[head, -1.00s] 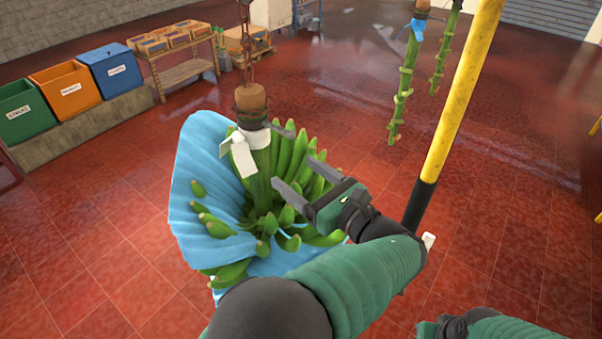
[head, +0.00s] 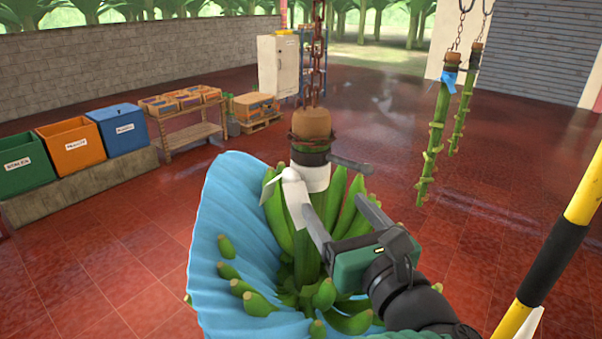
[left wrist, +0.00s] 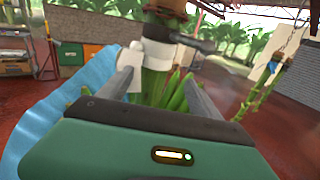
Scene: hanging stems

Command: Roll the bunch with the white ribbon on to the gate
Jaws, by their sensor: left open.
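The banana bunch (head: 340,215) hangs upright with a blue cover (head: 225,255) around its left side and bottom. A white ribbon (head: 314,178) is wrapped round its stalk, with a loose white end at the left. It also shows in the left wrist view (left wrist: 159,50). My left gripper (head: 325,190) is open in front of the stalk, just below the ribbon. In the left wrist view its two fingers point toward the stalk, which shows between them; I cannot tell whether they touch it. My right gripper is out of view.
A rusty chain (head: 317,60) holds the bunch by a brown stalk end. A dark bar (head: 352,164) juts right from its black band. A yellow-and-black pole (head: 560,245) stands at right. Two bare stems (head: 433,145) hang beyond. Bins (head: 72,145) stand at left. Red floor lies open between.

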